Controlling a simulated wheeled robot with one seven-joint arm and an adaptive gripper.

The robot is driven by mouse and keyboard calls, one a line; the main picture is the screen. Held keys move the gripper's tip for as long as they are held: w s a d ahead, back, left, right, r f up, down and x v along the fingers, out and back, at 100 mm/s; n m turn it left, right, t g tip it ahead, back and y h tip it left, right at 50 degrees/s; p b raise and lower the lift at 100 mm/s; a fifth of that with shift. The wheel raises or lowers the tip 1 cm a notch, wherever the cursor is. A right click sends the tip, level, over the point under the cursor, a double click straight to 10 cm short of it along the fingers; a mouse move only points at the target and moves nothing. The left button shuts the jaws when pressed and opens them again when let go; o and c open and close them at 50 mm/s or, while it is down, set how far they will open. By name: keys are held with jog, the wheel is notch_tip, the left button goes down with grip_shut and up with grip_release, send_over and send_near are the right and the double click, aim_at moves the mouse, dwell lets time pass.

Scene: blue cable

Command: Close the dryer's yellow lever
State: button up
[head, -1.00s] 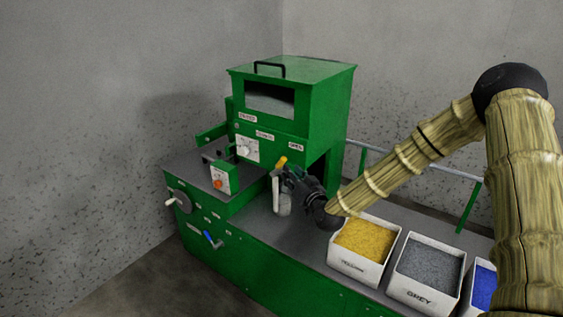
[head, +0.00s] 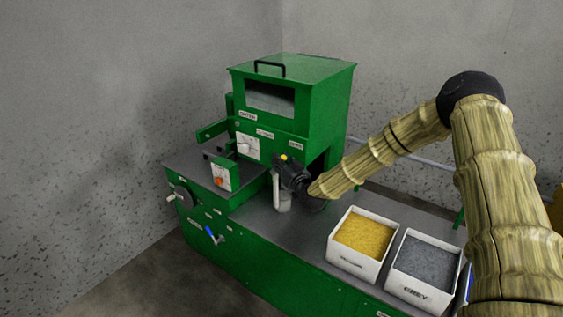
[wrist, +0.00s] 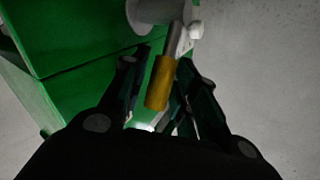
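The dryer (head: 325,90) is a tall green box with a dark window and a black top handle. Its lever has a yellow grip (wrist: 160,84) on a metal rod. In the head view only a small bit of yellow (head: 284,157) shows past my gripper (head: 288,171), which hides most of the lever. In the wrist view the yellow grip lies between the two fingers of my gripper (wrist: 158,72). The fingers stand apart on either side, with narrow gaps. Contact with the grip cannot be made out.
A white bin of yellow granules (head: 341,256) and a grey one (head: 405,284) stand on the bench to the right. A control box with an orange knob (head: 219,182) and a blue-handled lever (head: 209,232) are at the left. A pale cylinder (head: 283,203) is below my gripper.

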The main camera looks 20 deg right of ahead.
grip_shut()
